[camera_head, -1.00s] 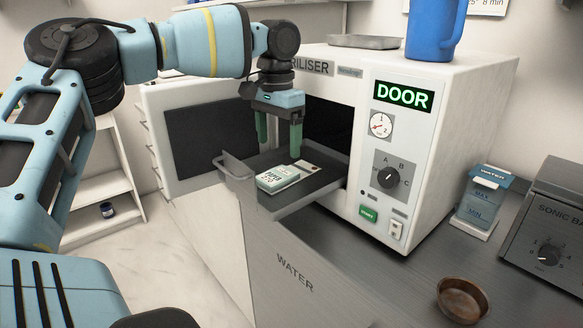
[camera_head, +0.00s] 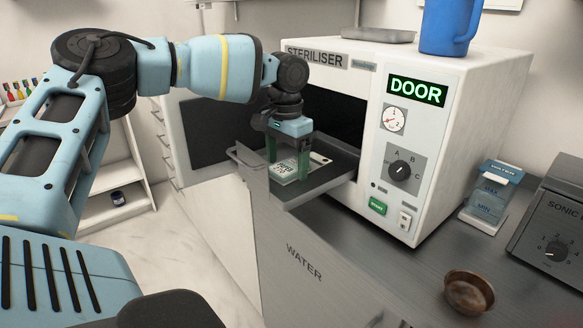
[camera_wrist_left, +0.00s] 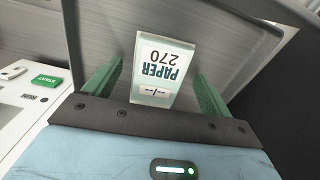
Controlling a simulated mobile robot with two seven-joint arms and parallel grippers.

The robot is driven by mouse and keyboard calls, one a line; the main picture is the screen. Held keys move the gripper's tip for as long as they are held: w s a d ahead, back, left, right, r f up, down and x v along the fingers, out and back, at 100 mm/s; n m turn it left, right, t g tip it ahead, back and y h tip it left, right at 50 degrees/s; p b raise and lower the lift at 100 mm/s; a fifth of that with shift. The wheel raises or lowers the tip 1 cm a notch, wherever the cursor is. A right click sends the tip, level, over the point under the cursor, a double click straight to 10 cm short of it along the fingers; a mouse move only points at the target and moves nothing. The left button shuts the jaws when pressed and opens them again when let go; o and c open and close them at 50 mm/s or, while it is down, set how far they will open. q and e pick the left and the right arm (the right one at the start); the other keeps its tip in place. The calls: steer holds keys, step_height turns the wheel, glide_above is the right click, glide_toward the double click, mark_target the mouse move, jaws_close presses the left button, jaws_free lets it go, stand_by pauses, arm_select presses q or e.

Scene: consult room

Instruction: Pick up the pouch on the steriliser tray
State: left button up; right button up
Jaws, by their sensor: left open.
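The pouch (camera_head: 285,168) is a small white and pale green packet lying on the grey steriliser tray (camera_head: 318,187), which sticks out of the open steriliser. In the left wrist view the pouch (camera_wrist_left: 161,68) reads "PAPER 270" upside down. My left gripper (camera_head: 286,170) points down at the tray with its green fingers open, one on each side of the pouch. In the left wrist view the pouch lies between the fingers (camera_wrist_left: 158,90), with a gap on both sides. My right gripper is not in view.
The white steriliser (camera_head: 455,110) stands right of the tray, its door (camera_head: 205,125) swung open at left. A blue jug (camera_head: 450,25) and a metal tray (camera_head: 378,36) sit on top. A brown bowl (camera_head: 468,290) and a water container (camera_head: 487,197) stand on the counter.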

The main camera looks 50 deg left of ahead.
arm_select(q)
steer(key=shift+f, duration=0.2)
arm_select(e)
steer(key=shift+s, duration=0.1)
arm_select(q)
steer(key=c, duration=1.1)
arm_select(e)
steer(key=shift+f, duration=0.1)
arm_select(q)
steer(key=shift+r, duration=0.1)
